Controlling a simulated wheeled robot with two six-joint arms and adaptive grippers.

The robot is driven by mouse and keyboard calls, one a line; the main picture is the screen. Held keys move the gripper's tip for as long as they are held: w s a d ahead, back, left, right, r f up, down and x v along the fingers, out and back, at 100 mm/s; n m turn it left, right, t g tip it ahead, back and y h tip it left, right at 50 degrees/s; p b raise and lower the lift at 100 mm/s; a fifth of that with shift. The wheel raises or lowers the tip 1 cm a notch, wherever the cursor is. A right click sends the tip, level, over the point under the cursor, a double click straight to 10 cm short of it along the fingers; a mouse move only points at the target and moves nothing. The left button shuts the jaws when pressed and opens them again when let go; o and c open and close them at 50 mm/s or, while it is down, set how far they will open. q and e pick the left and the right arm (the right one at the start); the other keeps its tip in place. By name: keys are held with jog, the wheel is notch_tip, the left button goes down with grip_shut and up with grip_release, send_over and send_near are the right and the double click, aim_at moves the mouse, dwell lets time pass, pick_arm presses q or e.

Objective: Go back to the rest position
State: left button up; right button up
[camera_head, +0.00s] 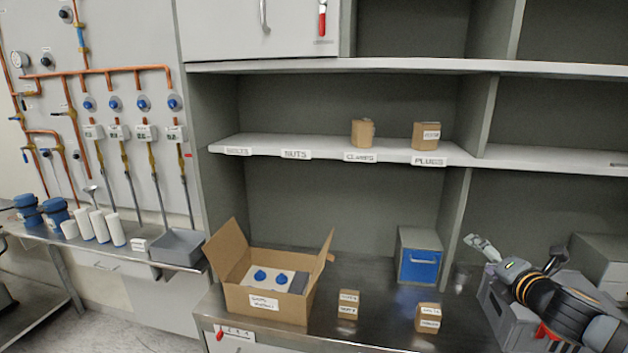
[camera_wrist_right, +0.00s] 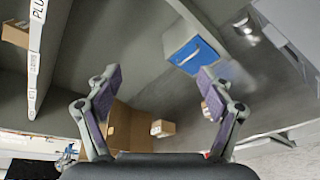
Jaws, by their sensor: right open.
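My right gripper (camera_head: 484,248) shows at the right of the head view, above the steel counter and to the right of the blue-fronted drawer box (camera_head: 420,266). In the right wrist view its two fingers (camera_wrist_right: 160,88) are spread apart with nothing between them. It touches nothing that I can see. My right arm comes in from the lower right, in front of a grey case (camera_head: 492,298). My left gripper is in neither view.
An open cardboard box (camera_head: 266,303) with blue-topped items and two small boxes (camera_head: 348,304) (camera_head: 428,317) stand on the counter. Two small boxes (camera_head: 362,133) (camera_head: 426,136) sit on the labelled shelf (camera_head: 325,148) above. A grey tray (camera_head: 178,248) and blue containers (camera_head: 54,212) are at left.

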jog(key=s+a+f+m+g+h, duration=0.1)
jog(key=s+a+f+m, duration=0.2)
jog(key=f, duration=0.4)
jog(key=s+f+m+g, duration=0.2)
jog(key=s+f+m, duration=0.1)
jog(key=f+m, duration=0.3)
jog(key=s+a+f+m+g, duration=0.4)
jog(key=s+a+f+m, duration=0.2)
jog(key=s+f+m, duration=0.4)
jog(key=s+a+f+m+g, duration=0.5)
jog(key=s+f+m, duration=0.15)
jog(key=s, duration=0.65)
notch_tip(320, 180, down, 24)
jog(key=d, duration=0.2)
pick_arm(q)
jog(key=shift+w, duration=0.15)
pick_arm(e)
jog(key=s+d+f+g, duration=0.1)
jog(key=s+f+g, duration=0.1)
jog(key=s+f, duration=1.6)
jog(key=shift+s+d, duration=0.25)
jog(key=shift+s, duration=0.9)
